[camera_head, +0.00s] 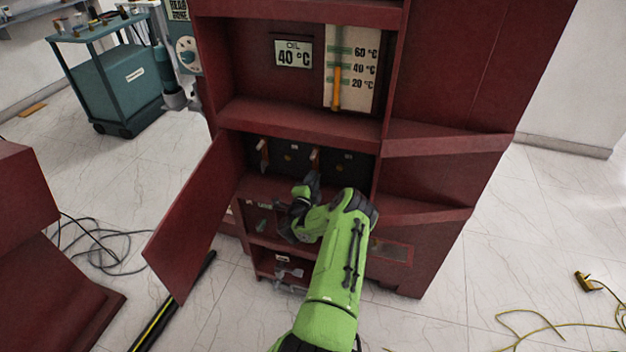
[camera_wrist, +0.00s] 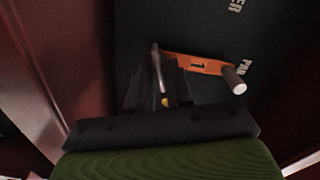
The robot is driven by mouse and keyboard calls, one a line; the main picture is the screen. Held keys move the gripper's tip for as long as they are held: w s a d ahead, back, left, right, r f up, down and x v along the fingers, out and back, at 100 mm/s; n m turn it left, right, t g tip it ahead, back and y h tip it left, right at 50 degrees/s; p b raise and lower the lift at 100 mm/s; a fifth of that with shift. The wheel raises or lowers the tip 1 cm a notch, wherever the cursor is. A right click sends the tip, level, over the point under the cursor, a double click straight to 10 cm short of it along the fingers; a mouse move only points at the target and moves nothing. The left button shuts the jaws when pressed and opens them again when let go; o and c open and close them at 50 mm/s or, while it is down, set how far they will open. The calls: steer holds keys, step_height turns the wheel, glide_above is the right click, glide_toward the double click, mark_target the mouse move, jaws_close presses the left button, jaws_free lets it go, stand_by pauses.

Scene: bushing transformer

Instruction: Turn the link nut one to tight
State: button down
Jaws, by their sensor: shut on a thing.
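In the wrist view a copper-orange link bar marked 1 (camera_wrist: 200,65) lies across a dark panel. A grey pin, which I take as link nut one (camera_wrist: 156,62), stands at the bar's left end, between my fingertips. My gripper (camera_wrist: 160,84) is shut on it; the fingers partly hide it. A second grey stud (camera_wrist: 236,82) sticks out at the bar's right end, clear of the fingers. In the head view my gripper (camera_head: 311,182) is in front of the dark panel (camera_head: 340,163); the nut itself cannot be made out there.
The panel sits in a recess of a dark red cabinet (camera_head: 450,100). An open red door (camera_head: 190,220) hangs on the left. A shelf with gauges (camera_head: 350,75) is above, and lower compartments (camera_head: 283,262) are below. Cables (camera_head: 95,250) lie on the floor at left.

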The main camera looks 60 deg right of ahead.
steer(key=shift+a+f+m, duration=0.1)
steer(key=shift+f+m, duration=0.1)
steer(key=shift+m, duration=1.8)
steer(key=c, duration=1.3)
jaws_free()
steer(key=shift+w, duration=0.1)
steer(key=a+p, duration=0.4)
steer(key=a, duration=0.1)
steer(key=s+a+p, duration=0.1)
steer(key=a+p, duration=0.4)
steer(key=s+a+p, duration=0.1)
steer(key=a+p, duration=0.4)
steer(key=shift+s+a, duration=0.25)
